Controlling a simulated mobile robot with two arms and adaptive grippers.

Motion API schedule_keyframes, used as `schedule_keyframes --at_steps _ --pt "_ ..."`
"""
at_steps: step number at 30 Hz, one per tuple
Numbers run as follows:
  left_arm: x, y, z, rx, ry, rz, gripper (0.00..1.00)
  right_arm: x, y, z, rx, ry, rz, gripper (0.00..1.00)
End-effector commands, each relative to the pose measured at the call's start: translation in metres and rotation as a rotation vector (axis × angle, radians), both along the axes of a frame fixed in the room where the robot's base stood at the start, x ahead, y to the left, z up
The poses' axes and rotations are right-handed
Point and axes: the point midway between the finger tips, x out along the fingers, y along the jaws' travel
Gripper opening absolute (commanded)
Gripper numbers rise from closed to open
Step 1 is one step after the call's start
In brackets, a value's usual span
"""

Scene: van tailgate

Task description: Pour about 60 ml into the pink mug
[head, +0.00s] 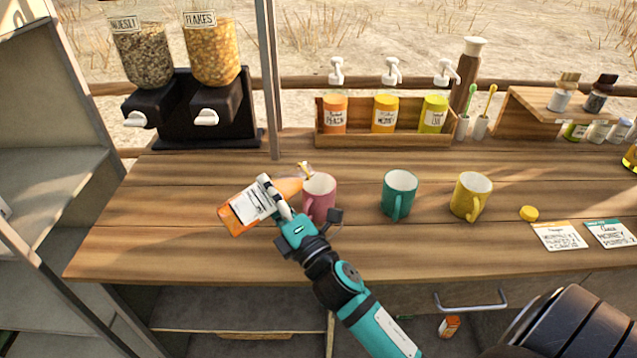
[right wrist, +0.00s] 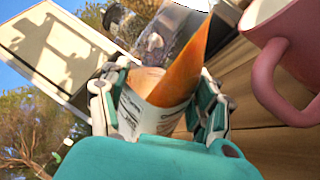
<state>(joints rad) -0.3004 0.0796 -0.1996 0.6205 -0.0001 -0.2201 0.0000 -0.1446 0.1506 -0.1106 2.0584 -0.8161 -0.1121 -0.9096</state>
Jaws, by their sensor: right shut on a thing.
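The pink mug (head: 319,198) stands upright on the counter. In the right wrist view the bottle (right wrist: 184,70) sits between both fingers (right wrist: 160,105), and the pink mug (right wrist: 287,65) is close at the right. I cannot see a stream or the level in the mug. My left gripper is not in view.
A teal mug (head: 399,194) and a yellow mug (head: 471,195) stand to the right on the wooden counter (head: 180,225). A yellow cap (head: 529,213) and two cards (head: 560,236) lie farther right. Behind are cereal dispensers (head: 213,60) and a wooden rack (head: 360,142) of pump bottles.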

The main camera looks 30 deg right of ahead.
Motion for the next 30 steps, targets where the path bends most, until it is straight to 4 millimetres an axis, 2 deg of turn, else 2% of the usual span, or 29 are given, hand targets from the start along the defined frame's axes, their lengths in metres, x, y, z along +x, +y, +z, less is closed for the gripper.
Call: schedule_keyframes --at_steps 30 --pt "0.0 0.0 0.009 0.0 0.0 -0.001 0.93 0.0 -0.005 0.015 0.14 -0.001 0.001 0.15"
